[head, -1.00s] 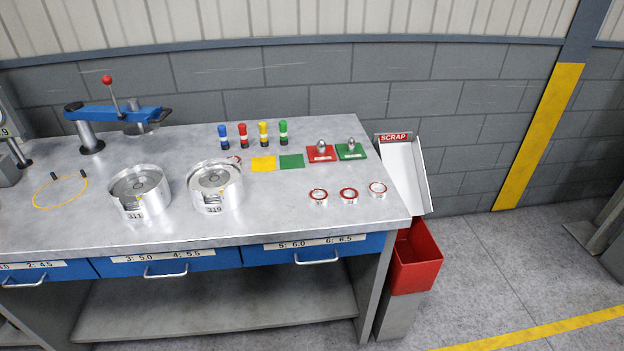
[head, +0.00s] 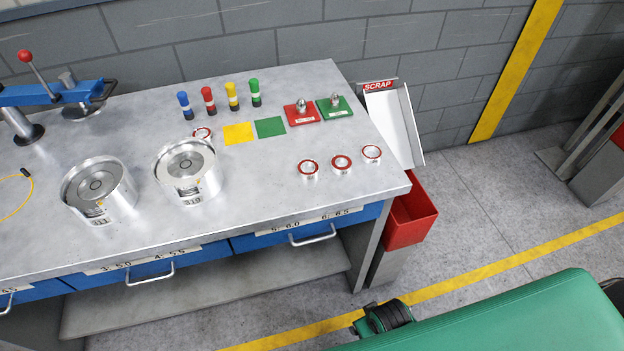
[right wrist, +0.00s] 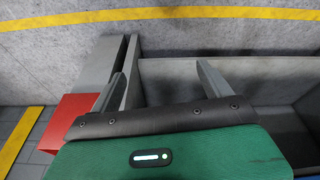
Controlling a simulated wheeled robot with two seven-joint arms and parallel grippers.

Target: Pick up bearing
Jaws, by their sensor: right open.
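Three silver bearings with red rings lie in a row near the right end of the bench: a left one (head: 308,169), a middle one (head: 341,164) and a right one (head: 371,154). Another red-ringed part (head: 202,133) sits behind the right metal housing, partly hidden. My right gripper (right wrist: 163,82) shows in the right wrist view with its two fingers wide apart and nothing between them. It is in front of the bench, apart from the bearings. My green right arm fills the lower right of the head view. My left gripper is not in view.
Two metal housings (head: 98,190) (head: 188,172) stand on the bench (head: 240,205). A scrap chute (head: 395,120) and red bin (head: 410,217) stand at the bench's right end.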

